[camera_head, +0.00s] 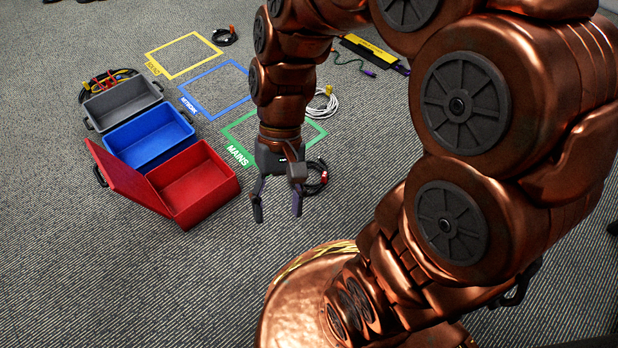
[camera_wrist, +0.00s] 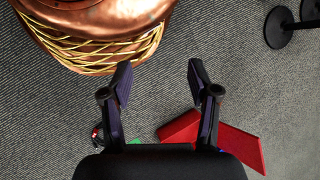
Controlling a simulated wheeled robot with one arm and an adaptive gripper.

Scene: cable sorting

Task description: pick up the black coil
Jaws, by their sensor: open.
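My gripper (camera_head: 278,214) is open and empty, pointing down above bare carpet in front of the green MAINS outline. It also shows in the wrist view (camera_wrist: 158,80), with nothing between its fingers. A black coil with a red end (camera_head: 322,181) lies on the carpet just right of and behind my gripper, partly hidden by it. A small part of it shows beside the left finger in the wrist view (camera_wrist: 95,134). Another black coil (camera_head: 225,37) lies far back by the yellow outline. I cannot tell which coil the task names.
A white coil (camera_head: 323,106) lies by the green outline (camera_head: 315,130). Open grey (camera_head: 120,105), blue (camera_head: 150,136) and red (camera_head: 205,195) boxes stand left. Coloured cables (camera_head: 103,79) lie behind them. A yellow-and-black strip (camera_head: 372,52) lies at the back.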

